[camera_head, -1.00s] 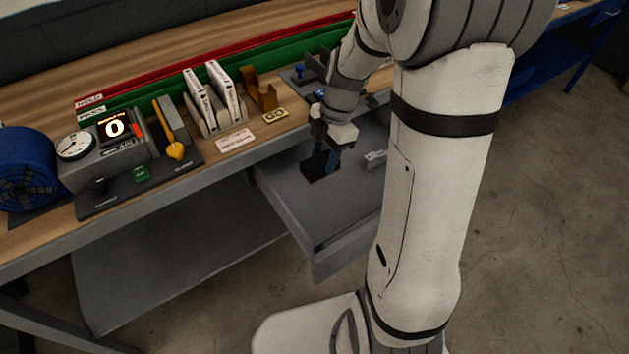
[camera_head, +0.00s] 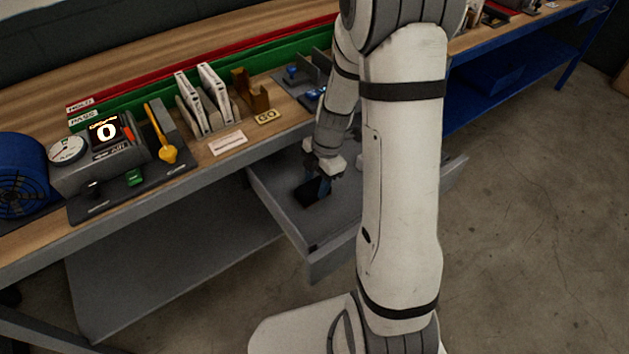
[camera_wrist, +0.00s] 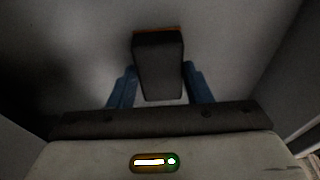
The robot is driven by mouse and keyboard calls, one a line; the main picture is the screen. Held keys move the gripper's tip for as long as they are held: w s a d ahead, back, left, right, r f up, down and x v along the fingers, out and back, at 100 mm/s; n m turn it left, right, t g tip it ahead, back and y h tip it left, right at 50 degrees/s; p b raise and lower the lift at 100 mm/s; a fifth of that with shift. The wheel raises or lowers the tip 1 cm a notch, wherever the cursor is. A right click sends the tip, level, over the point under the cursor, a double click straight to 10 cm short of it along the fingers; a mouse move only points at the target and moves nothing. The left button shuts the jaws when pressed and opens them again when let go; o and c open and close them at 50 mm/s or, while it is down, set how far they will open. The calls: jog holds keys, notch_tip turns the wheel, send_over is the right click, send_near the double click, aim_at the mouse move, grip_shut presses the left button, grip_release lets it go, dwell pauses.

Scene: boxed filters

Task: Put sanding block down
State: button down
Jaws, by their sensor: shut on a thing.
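The sanding block (camera_wrist: 158,66) is a dark grey block with an orange-brown strip along its far edge. In the wrist view it sits between the two blue fingers of my gripper (camera_wrist: 160,88), which is shut on it. In the head view my gripper (camera_head: 319,187) points down inside the open grey drawer (camera_head: 278,207) below the bench. The dark block (camera_head: 307,192) shows there at the fingertips, low over the drawer floor. I cannot tell whether it touches the floor.
Drawer walls stand close around my gripper. The wooden bench (camera_head: 215,165) above holds a gauge unit (camera_head: 90,160), a yellow-handled tool (camera_head: 162,135), white boxed filters (camera_head: 205,95) in a rack and a GO block (camera_head: 266,117). A blue fan-like drum (camera_head: 22,175) stands at left.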

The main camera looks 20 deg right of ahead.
jog(key=shift+f, duration=0.2)
jog(key=c, duration=0.7)
grip_release()
jog(key=shift+r, duration=0.1)
jog(key=shift+c, duration=0.2)
jog(key=s+v, duration=0.1)
jog(key=v, duration=1.1)
jog(key=s+a+r+m+t+h, duration=0.1)
jog(key=s+a+r+m, duration=0.1)
jog(key=s+r+m, duration=0.2)
jog(key=s+a+r+m+t+h, duration=0.1)
jog(key=s+r+m, duration=0.3)
jog(key=s+m, duration=0.6)
jog(key=m+t, duration=0.1)
jog(key=m, duration=0.6)
jog(key=shift+a+r+m+p, duration=0.3)
jog(key=shift+a+p, duration=0.05)
jog(key=shift+a, duration=0.05)
